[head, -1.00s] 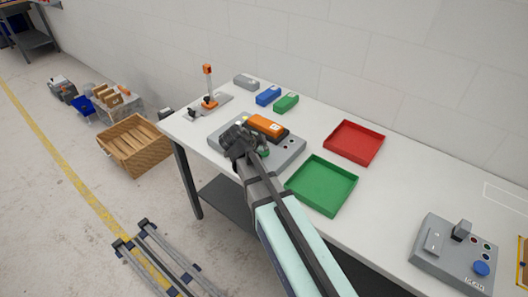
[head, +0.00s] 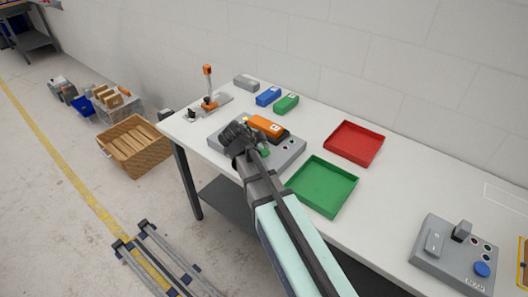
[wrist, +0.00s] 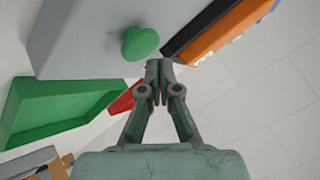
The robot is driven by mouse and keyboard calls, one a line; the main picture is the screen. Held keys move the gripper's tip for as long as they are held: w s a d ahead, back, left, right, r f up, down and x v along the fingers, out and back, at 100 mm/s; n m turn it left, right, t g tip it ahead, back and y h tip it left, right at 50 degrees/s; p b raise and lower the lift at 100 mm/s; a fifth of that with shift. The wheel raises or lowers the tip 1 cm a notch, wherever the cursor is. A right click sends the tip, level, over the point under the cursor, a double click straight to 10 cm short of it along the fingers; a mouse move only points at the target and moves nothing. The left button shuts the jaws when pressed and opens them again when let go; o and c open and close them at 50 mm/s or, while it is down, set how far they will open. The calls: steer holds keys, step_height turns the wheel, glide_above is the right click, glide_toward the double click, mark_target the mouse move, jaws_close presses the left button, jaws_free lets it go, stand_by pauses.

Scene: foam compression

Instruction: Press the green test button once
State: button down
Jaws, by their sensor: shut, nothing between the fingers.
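The green test button (head: 265,152) is a round knob on the near side of the grey test box (head: 289,155), partly hidden by my arm in the head view. In the wrist view the whole green button (wrist: 140,43) stands out from the grey box face (wrist: 85,38). My gripper (wrist: 158,68) is shut and empty, its fingertips just right of and below the button in that view, with a visible gap. In the head view my gripper (head: 236,136) is over the left part of the box. Its fingertips are hard to make out there.
An orange block with a dark base (head: 265,125) sits on the grey box, close to my gripper. A green tray (head: 322,187) and a red tray (head: 354,143) lie to the right. Blue, green and grey blocks stand behind. Another grey box with a blue button (head: 481,269) is far right.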

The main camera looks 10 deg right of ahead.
mark_target(263, 152)
steer(key=shift+r, duration=0.1)
steer(key=shift+r+p, duration=0.7)
steer(key=shift+r, duration=1.75)
